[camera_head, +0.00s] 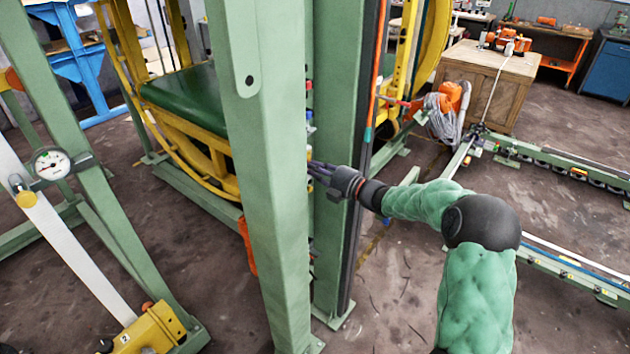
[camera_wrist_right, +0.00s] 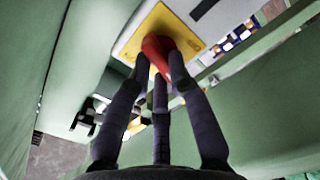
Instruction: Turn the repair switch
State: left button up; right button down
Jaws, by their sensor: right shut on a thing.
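The repair switch shows in the right wrist view as a red handle (camera_wrist_right: 159,52) on a yellow plate (camera_wrist_right: 193,50), fixed to a pale box. My right gripper (camera_wrist_right: 160,84) has its dark fingers shut around the lower part of the red handle. In the head view my right gripper (camera_head: 318,170) reaches in from the right, between the green posts. The front post hides its fingertips and the switch there. My left gripper is not in view.
Green steel posts (camera_head: 262,170) stand close around my right gripper. A yellow ring frame (camera_head: 190,152) with a green bed is behind. A wooden crate (camera_head: 484,82) stands at the back right. A gauge (camera_head: 52,164) is on the left frame. Floor on the right is partly clear.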

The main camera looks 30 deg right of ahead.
jog(key=shift+a+f+n+b, duration=0.1)
jog(key=shift+f+n+b, duration=0.1)
jog(key=shift+n+b, duration=1.7)
jog(key=c, duration=1.1)
grip_release()
jog(key=shift+c, duration=0.2)
jog(key=shift+r, duration=0.1)
jog(key=v, duration=1.2)
jog(key=shift+s, duration=0.1)
